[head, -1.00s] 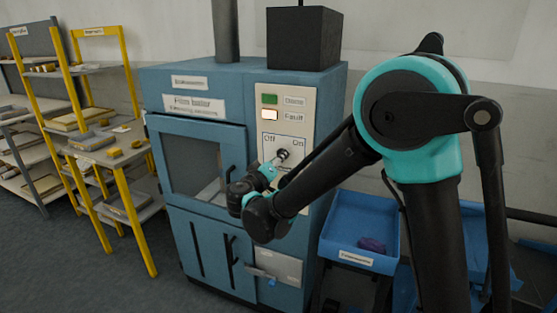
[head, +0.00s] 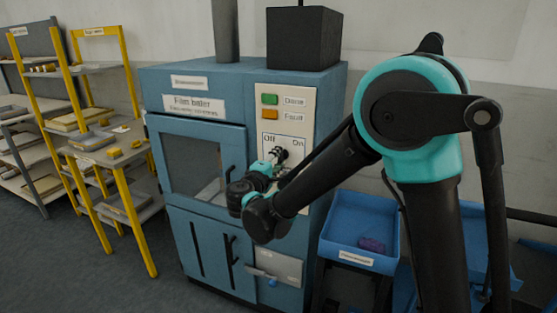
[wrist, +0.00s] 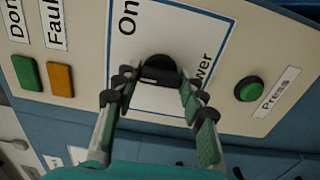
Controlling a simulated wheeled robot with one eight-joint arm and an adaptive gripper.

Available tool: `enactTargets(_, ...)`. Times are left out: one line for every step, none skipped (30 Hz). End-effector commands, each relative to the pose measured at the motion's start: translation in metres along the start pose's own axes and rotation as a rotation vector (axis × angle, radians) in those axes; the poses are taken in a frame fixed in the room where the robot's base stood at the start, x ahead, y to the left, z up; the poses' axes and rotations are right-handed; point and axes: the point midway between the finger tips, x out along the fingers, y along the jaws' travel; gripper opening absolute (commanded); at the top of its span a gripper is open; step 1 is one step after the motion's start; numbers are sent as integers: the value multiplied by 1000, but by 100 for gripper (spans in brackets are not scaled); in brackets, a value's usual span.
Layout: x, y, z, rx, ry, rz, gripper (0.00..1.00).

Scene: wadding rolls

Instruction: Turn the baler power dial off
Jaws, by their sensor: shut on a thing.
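The power dial (wrist: 160,68) is a black knob on the cream control panel of the blue film baler (head: 200,135). Its white plate reads Off at upper left and On at upper right in the head view. My gripper (head: 280,156) is at the dial, and in the wrist view its two fingers (wrist: 160,80) close on the dial's sides. The fingers cover part of the dial and of the word Power. I cannot tell which label the dial points to.
Above the dial are a green Done lamp (head: 269,99) and an orange Fault lamp (head: 270,114), which looks unlit. A green Press button (wrist: 249,89) shows beside the dial in the wrist view. A blue bin (head: 358,222) stands right of the baler, yellow-framed shelves (head: 107,140) left.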

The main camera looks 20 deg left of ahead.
Motion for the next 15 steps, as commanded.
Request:
enactTargets(0, 0, 0, -44, 1, -1, 12)
enactTargets(0, 0, 0, -72, 1, -1, 12)
enactTargets(0, 0, 0, -110, 1, -1, 12)
enactTargets(0, 0, 0, -139, 1, -1, 12)
enactTargets(0, 0, 0, -167, 1, -1, 12)
enactTargets(0, 0, 0, -205, 1, -1, 12)
enactTargets(0, 0, 0, -234, 1, -1, 12)
enactTargets(0, 0, 0, -262, 1, -1, 12)
enactTargets(0, -1, 0, -300, 2, -1, 12)
enactTargets(0, -1, 0, -328, 2, -1, 12)
enactTargets(0, -1, 0, -355, 2, -1, 12)
enactTargets(0, -1, 0, -392, 2, -1, 12)
enactTargets(0, -1, 0, -418, 2, -1, 12)
enactTargets(0, -1, 0, -444, 2, -1, 12)
enactTargets(0, -1, 0, -478, 2, -1, 12)
